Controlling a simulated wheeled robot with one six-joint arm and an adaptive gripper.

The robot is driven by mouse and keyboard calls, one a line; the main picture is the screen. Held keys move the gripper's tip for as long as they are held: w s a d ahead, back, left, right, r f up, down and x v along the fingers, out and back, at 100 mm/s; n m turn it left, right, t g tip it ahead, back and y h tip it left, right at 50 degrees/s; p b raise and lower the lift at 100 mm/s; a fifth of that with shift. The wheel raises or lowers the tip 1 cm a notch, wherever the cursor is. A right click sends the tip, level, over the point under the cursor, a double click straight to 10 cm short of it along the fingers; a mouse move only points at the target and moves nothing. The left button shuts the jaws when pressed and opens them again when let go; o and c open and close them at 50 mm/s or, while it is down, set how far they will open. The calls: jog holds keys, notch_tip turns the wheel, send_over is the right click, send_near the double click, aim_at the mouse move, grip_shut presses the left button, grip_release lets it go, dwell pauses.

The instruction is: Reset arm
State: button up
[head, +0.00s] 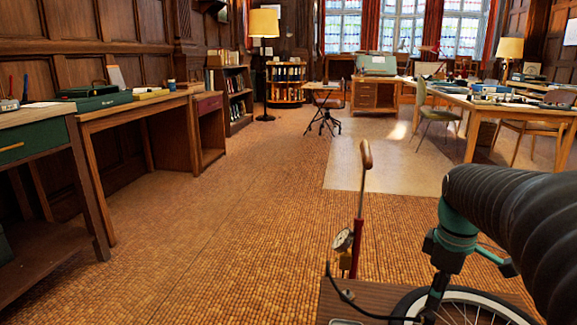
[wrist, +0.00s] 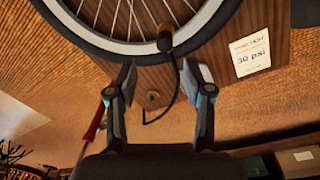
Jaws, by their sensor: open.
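My gripper (wrist: 160,78) is open and empty in the wrist view, its two fingers apart over a wooden board (wrist: 213,55). A bicycle wheel (wrist: 113,46) lies on the board beyond the fingertips; in the head view the wheel (head: 470,293) is partly hidden by my arm. A black hose (wrist: 176,84) curves between the fingers in the picture and ends in a brass-coloured chuck (wrist: 164,38) at the wheel's rim. I cannot tell whether the hose touches a finger. A red pump (head: 358,225) with a wooden handle and a gauge (head: 343,240) stands at the board's left.
A card (wrist: 250,52) reading 30 psi lies on the board. Wooden desks (head: 125,112) line the left wall. A table (head: 500,105) with a chair (head: 437,112) stands at the back right.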

jog(key=s+a+r+m+t+p, duration=0.4)
jog(key=s+a+m, duration=0.5)
jog(key=s+a, duration=0.4)
jog(key=shift+s+a+m+t+p, duration=0.15)
jog(key=shift+s+m+t+p, duration=0.25)
jog(key=shift+p, duration=0.35)
